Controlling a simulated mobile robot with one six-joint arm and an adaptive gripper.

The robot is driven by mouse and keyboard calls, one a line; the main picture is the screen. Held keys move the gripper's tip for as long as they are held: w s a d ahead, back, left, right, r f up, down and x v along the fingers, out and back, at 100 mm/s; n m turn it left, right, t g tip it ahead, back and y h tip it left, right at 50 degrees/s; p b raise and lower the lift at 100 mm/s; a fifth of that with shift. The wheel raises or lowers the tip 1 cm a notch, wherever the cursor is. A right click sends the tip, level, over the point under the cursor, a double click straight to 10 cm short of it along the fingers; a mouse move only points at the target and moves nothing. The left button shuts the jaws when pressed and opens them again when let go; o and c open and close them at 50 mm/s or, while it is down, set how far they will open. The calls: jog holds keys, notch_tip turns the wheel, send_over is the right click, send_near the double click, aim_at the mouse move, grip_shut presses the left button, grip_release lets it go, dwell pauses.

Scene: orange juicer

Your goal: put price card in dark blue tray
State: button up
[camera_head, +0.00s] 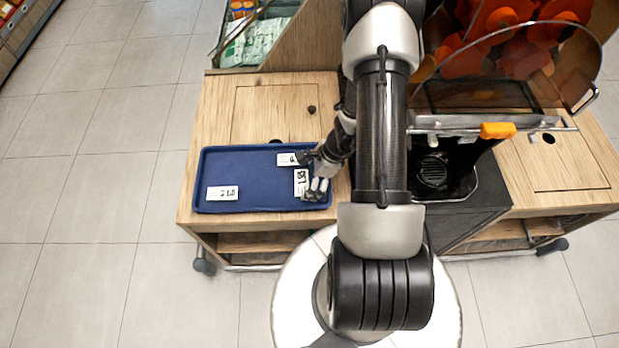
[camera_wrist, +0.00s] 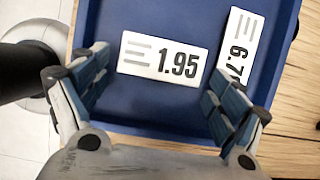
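The dark blue tray (camera_head: 255,175) lies on the left wooden counter. Three white price cards lie in it: one (camera_head: 222,193) near the left end, one (camera_head: 288,159) near the back edge, and one (camera_head: 301,182) at the right end by my gripper (camera_head: 305,175). In the wrist view, a card reading 1.95 (camera_wrist: 163,57) lies on the tray floor (camera_wrist: 150,105), between and just ahead of the fingers of my gripper (camera_wrist: 157,70). The fingers are spread apart with nothing clamped. A second card (camera_wrist: 240,47), reading 6.7 with the rest hidden, lies beyond the right finger.
The orange juicer with its orange-handled lever (camera_head: 497,130) stands to the right of my arm. A shelf with green-and-white packs (camera_head: 255,42) is behind the counter (camera_head: 222,100). The middle of the tray is clear.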

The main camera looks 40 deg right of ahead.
jog(key=shift+o, duration=0.2)
jog(key=shift+r+p, duration=0.25)
jog(key=shift+p, duration=0.05)
jog(key=p+v, duration=0.5)
jog(key=v, duration=0.6)
notch_tip(320, 180, up, 10)
jog(key=n, duration=0.5)
send_over(307, 179)
jog(key=a+r+n, duration=0.7)
jog(key=a+r, duration=0.1)
jog(key=r, duration=0.5)
jog(key=s+a+r+n+t+h, duration=0.2)
jog(key=s+a+r+n, duration=0.4)
jog(key=s+r+n, duration=0.6)
jog(key=shift+s+r+n+h, duration=0.4)
jog(key=shift+s+r+h, duration=0.1)
jog(key=shift+s+h, duration=0.4)
